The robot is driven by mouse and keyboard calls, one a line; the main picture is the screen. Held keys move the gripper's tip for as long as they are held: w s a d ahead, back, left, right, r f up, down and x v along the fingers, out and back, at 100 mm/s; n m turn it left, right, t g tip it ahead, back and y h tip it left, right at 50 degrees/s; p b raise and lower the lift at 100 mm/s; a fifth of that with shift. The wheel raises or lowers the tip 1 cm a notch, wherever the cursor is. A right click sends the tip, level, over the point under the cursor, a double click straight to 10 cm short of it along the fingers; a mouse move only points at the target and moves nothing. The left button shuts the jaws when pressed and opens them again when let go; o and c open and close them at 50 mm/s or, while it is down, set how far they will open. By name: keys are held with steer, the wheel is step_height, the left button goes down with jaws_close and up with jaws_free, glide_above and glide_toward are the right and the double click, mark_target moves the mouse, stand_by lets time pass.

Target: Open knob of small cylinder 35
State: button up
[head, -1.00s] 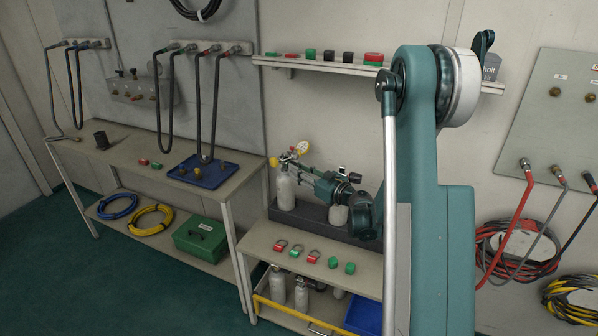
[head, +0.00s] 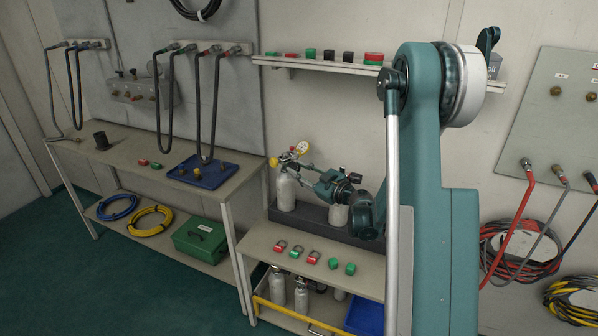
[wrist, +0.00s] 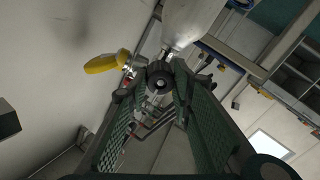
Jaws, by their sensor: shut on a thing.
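A pale grey small cylinder (head: 286,192) stands upright at the left end of a dark rack; its number cannot be read. My gripper (head: 298,168) reaches in from the right at valve height. In the wrist view, a round black knob (wrist: 160,81) sits between my fingertips (wrist: 157,88), which are shut on it. The knob is too small to make out in the head view.
Red and green shackle-like pieces and green blocks (head: 350,268) lie on the bench in front. A shelf (head: 325,66) with small blocks runs above. My arm hides the area to the right.

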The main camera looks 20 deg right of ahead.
steer(key=o, duration=0.9)
steer(key=shift+v, duration=6)
